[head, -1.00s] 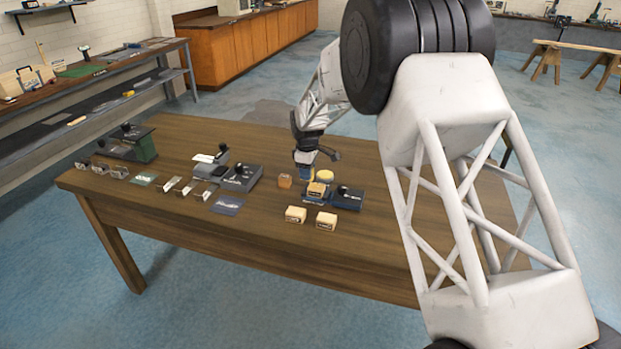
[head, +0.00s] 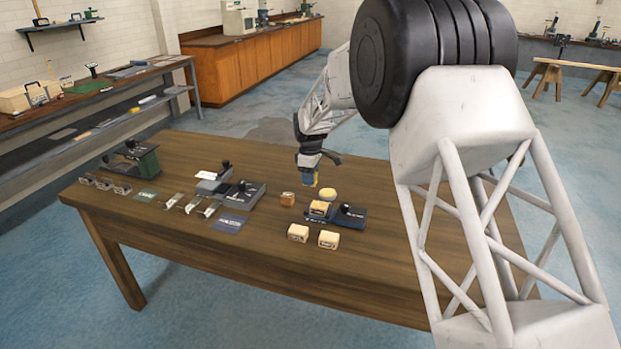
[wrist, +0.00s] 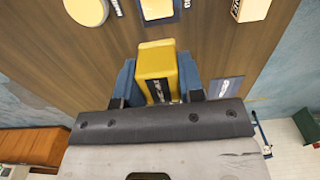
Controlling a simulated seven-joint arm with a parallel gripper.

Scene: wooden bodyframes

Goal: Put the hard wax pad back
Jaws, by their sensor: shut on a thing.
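My gripper (head: 309,180) is above the wooden table, behind the dark blue base. It is shut on a yellow block (wrist: 157,72), which sits between its blue fingers in the wrist view. The block has a dark label whose text I cannot read, so I cannot confirm that it is the hard wax pad. A dark blue base with a black knob (head: 350,214) stands in front of the gripper and carries a tan labelled block (head: 319,208). A round yellow pad (head: 327,194) lies behind the base.
An orange-brown block (head: 287,199) lies to the left of the base. Two tan blocks (head: 298,232) (head: 328,239) lie in front of it. A dark blue card (head: 230,223) and grey tool bases with knobs (head: 236,197) lie further left. The front table strip is clear.

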